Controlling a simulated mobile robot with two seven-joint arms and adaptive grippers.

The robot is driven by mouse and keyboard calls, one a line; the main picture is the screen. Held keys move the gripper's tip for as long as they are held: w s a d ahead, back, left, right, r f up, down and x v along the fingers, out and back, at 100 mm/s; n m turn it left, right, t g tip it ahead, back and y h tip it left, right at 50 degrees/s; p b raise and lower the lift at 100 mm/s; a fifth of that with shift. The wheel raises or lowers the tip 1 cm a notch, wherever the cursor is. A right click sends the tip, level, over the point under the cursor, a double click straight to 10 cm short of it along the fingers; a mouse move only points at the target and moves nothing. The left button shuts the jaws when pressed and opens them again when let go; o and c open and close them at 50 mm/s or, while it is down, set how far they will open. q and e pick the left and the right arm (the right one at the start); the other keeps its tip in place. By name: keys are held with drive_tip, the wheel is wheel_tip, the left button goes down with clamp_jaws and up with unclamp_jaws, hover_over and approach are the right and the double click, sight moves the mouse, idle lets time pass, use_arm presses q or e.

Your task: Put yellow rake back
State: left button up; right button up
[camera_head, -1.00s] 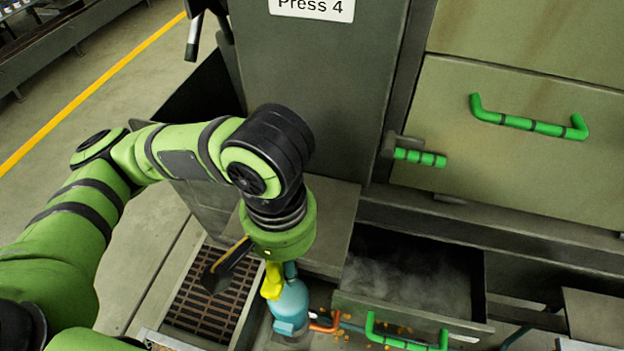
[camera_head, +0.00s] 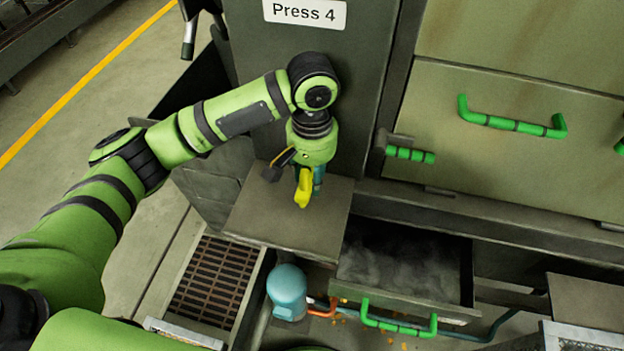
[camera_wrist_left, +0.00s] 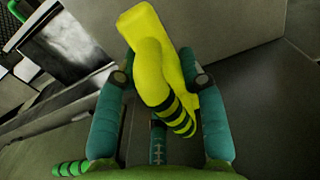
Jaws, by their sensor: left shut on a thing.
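The yellow rake (camera_head: 304,190) is in my left gripper (camera_head: 313,176), over the flat grey ledge (camera_head: 268,222) at the foot of the Press 4 column. In the left wrist view, the rake (camera_wrist_left: 160,75) sits between the two teal fingers of the gripper (camera_wrist_left: 158,65). Its rounded handle has black stripes. The gripper is shut on it. The rake's far end is not clear, and I cannot tell whether it touches the ledge. My right gripper is not in view.
The Press 4 column (camera_head: 345,95) stands behind the gripper. A green-handled panel (camera_head: 500,165) is at right. Below it, an open drawer (camera_head: 400,302) holds grey, hazy contents. A teal rounded unit (camera_head: 287,290) and a floor grate (camera_head: 212,282) lie below the ledge.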

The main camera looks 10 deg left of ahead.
sight(312, 176)
use_arm(q)
wheel_tip(312, 176, down, 3)
drive_tip(key=shift+f+p, duration=0.1)
drive_tip(key=shift+p, duration=0.65)
drive_tip(key=shift+w+f, duration=0.15)
drive_tip(key=shift+f, duration=0.25)
drive_tip(key=o, duration=1)
drive_tip(key=shift+f, duration=0.15)
drive_tip(key=shift+r, duration=0.5)
wheel_tip(312, 176, up, 11)
drive_tip(key=shift+r+b, duration=0.2)
drive_tip(key=shift+b, duration=1.05)
